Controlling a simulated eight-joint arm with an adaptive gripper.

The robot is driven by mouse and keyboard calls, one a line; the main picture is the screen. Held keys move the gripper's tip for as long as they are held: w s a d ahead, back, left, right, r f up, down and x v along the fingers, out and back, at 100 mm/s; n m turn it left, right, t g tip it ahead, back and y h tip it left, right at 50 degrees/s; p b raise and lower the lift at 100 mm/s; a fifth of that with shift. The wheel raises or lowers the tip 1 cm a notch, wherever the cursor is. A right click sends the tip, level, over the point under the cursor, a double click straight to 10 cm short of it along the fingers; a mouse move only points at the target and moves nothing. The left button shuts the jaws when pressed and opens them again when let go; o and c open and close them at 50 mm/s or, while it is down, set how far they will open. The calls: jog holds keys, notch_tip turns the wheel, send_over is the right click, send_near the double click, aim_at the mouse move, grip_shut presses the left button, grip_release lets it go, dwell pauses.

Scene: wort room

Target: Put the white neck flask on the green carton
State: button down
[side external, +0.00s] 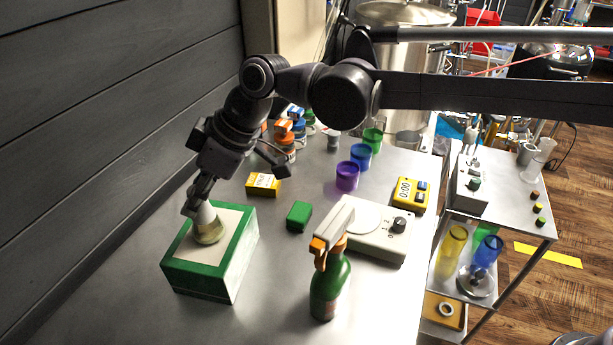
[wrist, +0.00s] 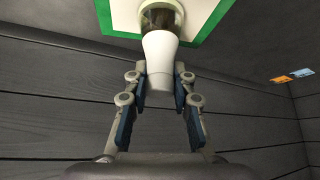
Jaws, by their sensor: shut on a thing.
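The white neck flask (side external: 209,226) has a pale conical body with yellowish liquid. It is upright on the white top of the green carton (side external: 238,262), or just above it; I cannot tell whether they touch. My gripper (side external: 196,202) is shut on the flask's white neck from above and to the left. In the wrist view, the two fingers of my gripper (wrist: 160,82) stand on either side of the white neck of the flask (wrist: 159,58). The green-edged carton top (wrist: 207,14) lies beyond it.
A small green box (side external: 299,216), a yellow box (side external: 263,185) and a green spray bottle (side external: 329,290) stand right of the carton. A white scale (side external: 376,240) and purple cup (side external: 346,177) are farther right. A dark plank wall (side external: 90,120) runs close on the left.

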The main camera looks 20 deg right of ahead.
jog(key=c, duration=1.1)
grip_release()
jog(key=shift+f, duration=0.1)
jog(key=v, duration=1.2)
jog(key=s+d+f+m+t+h, duration=0.1)
jog(key=d+m, duration=0.2)
jog(key=d, duration=0.8)
jog(key=s+d+f+m+t+h, duration=0.1)
jog(key=d+f+m+t, duration=0.15)
jog(key=d, duration=0.75)
jog(key=s+d+f+m+h, duration=0.1)
jog(key=s+d+f+m, duration=0.1)
jog(key=d, duration=0.4)
jog(key=s+d+f+m+t+h, duration=0.1)
jog(key=s+d+f+m, duration=0.2)
jog(key=s+d+f, duration=0.2)
jog(key=s+d+f+m+h, duration=0.2)
jog(key=s+d+f+m, duration=0.1)
jog(key=d, duration=0.6)
jog(key=shift+s+d+f, duration=0.1)
jog(key=shift+s+f, duration=0.65)
jog(key=shift+s, duration=0.1)
